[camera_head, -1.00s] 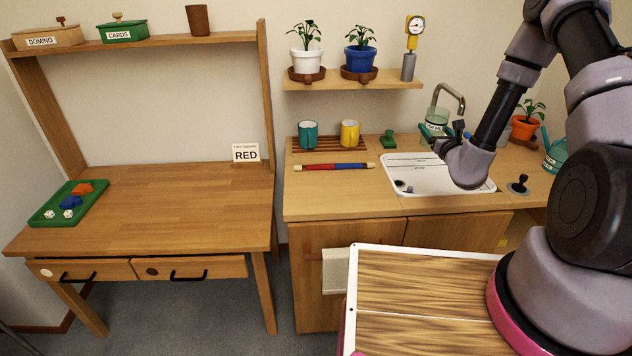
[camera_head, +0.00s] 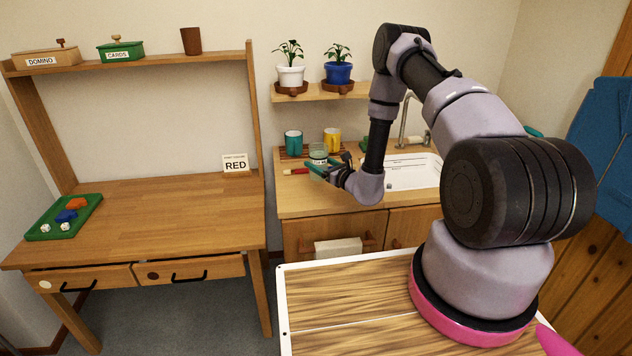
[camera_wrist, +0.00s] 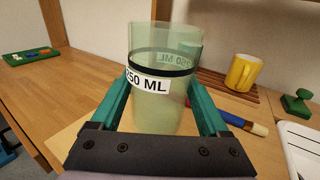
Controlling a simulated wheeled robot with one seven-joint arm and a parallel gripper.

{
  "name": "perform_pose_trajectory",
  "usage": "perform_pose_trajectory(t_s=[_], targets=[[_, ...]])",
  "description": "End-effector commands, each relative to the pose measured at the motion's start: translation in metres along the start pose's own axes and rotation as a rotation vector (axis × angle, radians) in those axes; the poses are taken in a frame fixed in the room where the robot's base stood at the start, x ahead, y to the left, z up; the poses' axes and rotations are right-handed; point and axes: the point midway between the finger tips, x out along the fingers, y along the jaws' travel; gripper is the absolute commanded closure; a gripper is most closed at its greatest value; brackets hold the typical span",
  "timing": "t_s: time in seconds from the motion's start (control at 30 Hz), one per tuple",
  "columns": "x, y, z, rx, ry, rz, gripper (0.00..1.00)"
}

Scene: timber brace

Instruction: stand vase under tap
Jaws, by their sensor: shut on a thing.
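The vase (camera_wrist: 165,95) is a pale green see-through vessel with a black ring and a "250 ML" label. My gripper (camera_wrist: 160,105) is shut on it, one green finger on each side, and the vase looks roughly upright. In the head view my gripper (camera_head: 322,168) holds the vase (camera_head: 318,151) above the counter, left of the sink. The tap (camera_head: 404,118) rises behind the sink (camera_head: 408,172), partly hidden by my arm. The vase is away from the tap. I cannot tell whether it holds liquid.
A teal mug (camera_head: 293,141) and a yellow mug (camera_wrist: 241,72) stand on a slatted rack behind the vase. A red and blue rod (camera_wrist: 240,122) lies close by on the counter. A green stamp-like object (camera_wrist: 296,103) is near the sink. The desk (camera_head: 150,210) at left is mostly clear.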

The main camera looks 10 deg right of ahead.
Motion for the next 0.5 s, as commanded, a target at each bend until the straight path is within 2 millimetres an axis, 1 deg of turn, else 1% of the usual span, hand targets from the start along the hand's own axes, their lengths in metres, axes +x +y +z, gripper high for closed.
perform_pose_trajectory(t_s=[0.03, 0.27, 0.4, 0.5], targets=[[0.0, 0.001, -0.009, 0.001, 0.001, 0.001, 1.0], [0.0, 0.0, -0.028, 0.0, -0.001, -0.001, 1.0], [0.0, 0.001, -0.05, 0.0, 0.0, 0.0, 1.0], [0.0, 0.001, -0.06, 0.0, 0.0, 0.0, 1.0]])
